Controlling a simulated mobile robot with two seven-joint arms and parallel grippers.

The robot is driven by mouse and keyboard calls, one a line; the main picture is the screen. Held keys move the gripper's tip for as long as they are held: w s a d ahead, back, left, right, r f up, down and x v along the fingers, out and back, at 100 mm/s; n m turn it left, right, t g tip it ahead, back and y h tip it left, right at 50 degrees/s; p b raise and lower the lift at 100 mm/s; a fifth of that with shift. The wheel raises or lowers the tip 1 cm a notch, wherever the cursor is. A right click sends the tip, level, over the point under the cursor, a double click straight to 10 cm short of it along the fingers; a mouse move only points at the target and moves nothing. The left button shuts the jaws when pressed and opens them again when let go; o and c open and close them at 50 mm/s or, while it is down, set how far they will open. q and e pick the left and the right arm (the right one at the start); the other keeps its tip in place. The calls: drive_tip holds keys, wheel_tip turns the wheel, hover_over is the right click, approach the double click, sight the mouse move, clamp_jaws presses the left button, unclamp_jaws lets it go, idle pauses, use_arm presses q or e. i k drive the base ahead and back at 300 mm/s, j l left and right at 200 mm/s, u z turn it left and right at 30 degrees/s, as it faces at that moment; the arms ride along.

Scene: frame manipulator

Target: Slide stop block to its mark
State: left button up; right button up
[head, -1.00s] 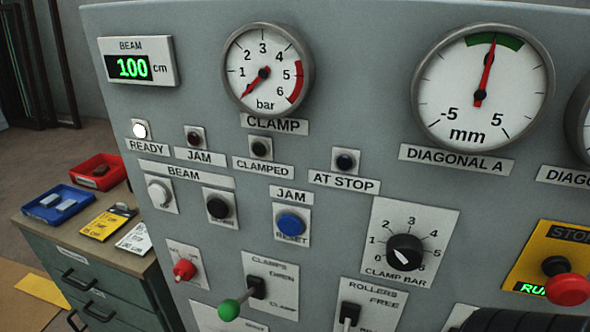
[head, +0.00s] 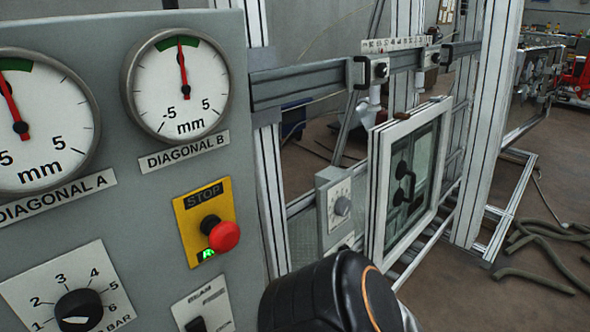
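A grey horizontal rail (head: 305,84) runs from the control panel toward the back right. A white scale strip with marks (head: 395,44) stands along its top. Two small blocks with dark round knobs sit on the rail below the scale, a nearer block (head: 381,70) and a farther block (head: 434,57). I cannot tell which of them is the stop block, and its mark is too small to make out. Neither gripper is in view. Only a black, orange-ringed link of my own arm shows at the bottom centre.
The grey control panel (head: 248,200) fills the left, with diagonal gauges and a red stop button (head: 224,236). A white-framed window (head: 410,180) stands below the rail. A white upright post (head: 482,130) rises to its right. Hoses (head: 550,245) lie on the floor at right.

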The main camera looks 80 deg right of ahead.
sight(334, 230)
drive_tip(key=z, duration=2.9)
drive_tip(key=i+l+u, duration=0.2)
drive_tip(key=l, duration=0.2)
drive_tip(key=l+u, duration=0.45)
drive_tip(key=l, duration=0.3)
drive_tip(key=i, duration=0.05)
